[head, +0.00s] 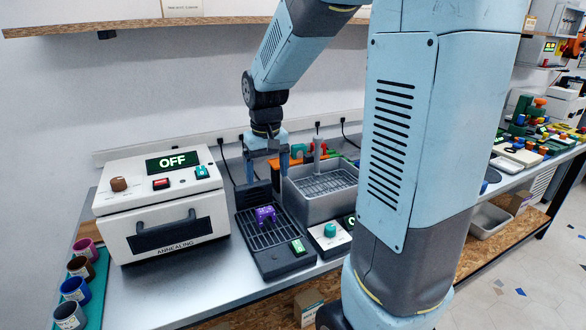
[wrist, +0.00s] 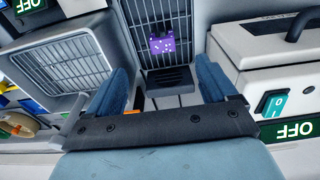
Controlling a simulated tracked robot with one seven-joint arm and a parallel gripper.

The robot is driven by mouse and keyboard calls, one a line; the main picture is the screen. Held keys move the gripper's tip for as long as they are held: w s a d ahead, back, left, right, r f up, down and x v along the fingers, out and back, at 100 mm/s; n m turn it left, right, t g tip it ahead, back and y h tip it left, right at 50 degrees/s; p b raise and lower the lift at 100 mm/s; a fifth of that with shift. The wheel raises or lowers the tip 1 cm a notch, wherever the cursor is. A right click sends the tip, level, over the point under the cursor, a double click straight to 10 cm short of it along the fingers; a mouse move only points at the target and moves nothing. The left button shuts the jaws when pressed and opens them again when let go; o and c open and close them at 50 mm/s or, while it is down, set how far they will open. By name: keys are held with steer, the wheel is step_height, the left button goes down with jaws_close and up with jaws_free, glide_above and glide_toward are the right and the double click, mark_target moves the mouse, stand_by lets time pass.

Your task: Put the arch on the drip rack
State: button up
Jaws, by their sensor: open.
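The purple arch (head: 265,216) with pale specks lies on a dark slatted unit (head: 283,264) in front of my gripper. It also shows in the wrist view (wrist: 162,44), on the slats beyond my fingertips. My gripper (head: 267,168) is open and empty, raised behind the arch and apart from it. Its two blue fingers show in the wrist view (wrist: 163,80). A grey basin (head: 306,208) with a wire grid inside stands right of the slatted unit. No label shows which of these two gridded things is the drip rack.
A white annealing oven (head: 160,205), its display reading OFF, stands left of the slatted unit. A white box with a teal knob (head: 330,231) stands to the right. Several mugs (head: 75,289) stand at far left. A shelf (head: 140,26) hangs above.

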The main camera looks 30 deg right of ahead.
steer(key=s+r+t, duration=0.2)
steer(key=s+r, duration=0.3)
steer(key=s, duration=0.4)
steer(key=s+r+t, duration=0.2)
steer(key=s+r, duration=0.3)
steer(key=s, duration=0.4)
steer(key=shift+s+d+r+t, duration=0.15)
steer(key=shift+s+r+t, duration=0.15)
steer(key=shift+t, duration=0.1)
